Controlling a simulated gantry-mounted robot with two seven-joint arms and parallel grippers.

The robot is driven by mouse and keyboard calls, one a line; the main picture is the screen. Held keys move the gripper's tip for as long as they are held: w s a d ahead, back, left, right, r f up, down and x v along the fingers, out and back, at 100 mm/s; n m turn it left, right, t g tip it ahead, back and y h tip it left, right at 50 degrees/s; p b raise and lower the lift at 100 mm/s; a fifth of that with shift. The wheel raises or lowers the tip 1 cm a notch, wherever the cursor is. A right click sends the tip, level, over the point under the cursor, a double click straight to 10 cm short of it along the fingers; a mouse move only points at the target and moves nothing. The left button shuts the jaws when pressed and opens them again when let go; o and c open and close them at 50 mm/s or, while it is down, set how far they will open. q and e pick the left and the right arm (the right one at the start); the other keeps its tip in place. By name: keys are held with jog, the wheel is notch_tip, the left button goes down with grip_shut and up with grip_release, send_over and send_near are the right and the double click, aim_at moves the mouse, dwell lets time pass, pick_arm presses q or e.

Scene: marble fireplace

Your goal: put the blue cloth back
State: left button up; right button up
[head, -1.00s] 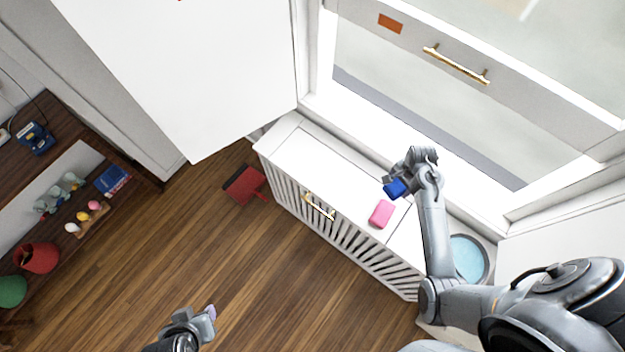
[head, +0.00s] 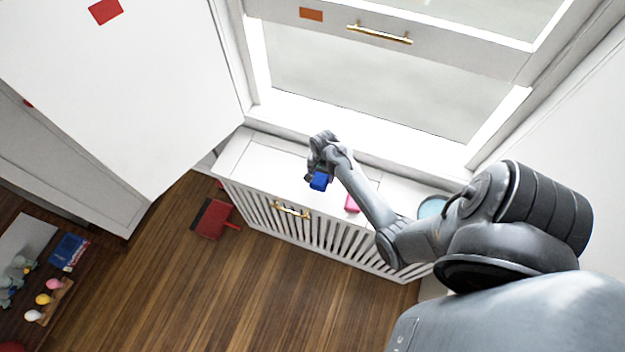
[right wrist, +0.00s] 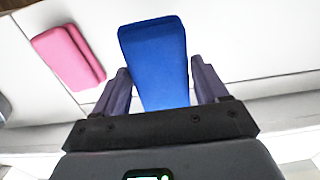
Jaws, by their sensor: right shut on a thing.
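The blue cloth (head: 319,181) is a small folded block held in my right gripper (head: 315,172), above the white slatted cabinet (head: 265,165) under the window. In the right wrist view the blue cloth (right wrist: 155,62) stands between the two fingers of my right gripper (right wrist: 157,85), which are shut on it. The cloth's far end points away from the gripper over the white top. Whether it touches the top cannot be told. My left gripper is not in view.
A pink block (head: 352,203) lies on the cabinet top beside my right forearm; it also shows in the right wrist view (right wrist: 68,56). A blue bowl (head: 432,207) stands at the cabinet's right end. A red dustpan-like thing (head: 212,219) lies on the wooden floor.

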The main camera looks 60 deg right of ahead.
jog(key=w, duration=0.1)
jog(key=w+f, duration=0.2)
jog(key=shift+a, duration=0.25)
jog(key=shift+f+b, duration=0.65)
jog(key=shift+f, duration=1.35)
jog(key=shift+f, duration=0.15)
jog(key=o, duration=0.9)
jog(key=shift+o, duration=0.2)
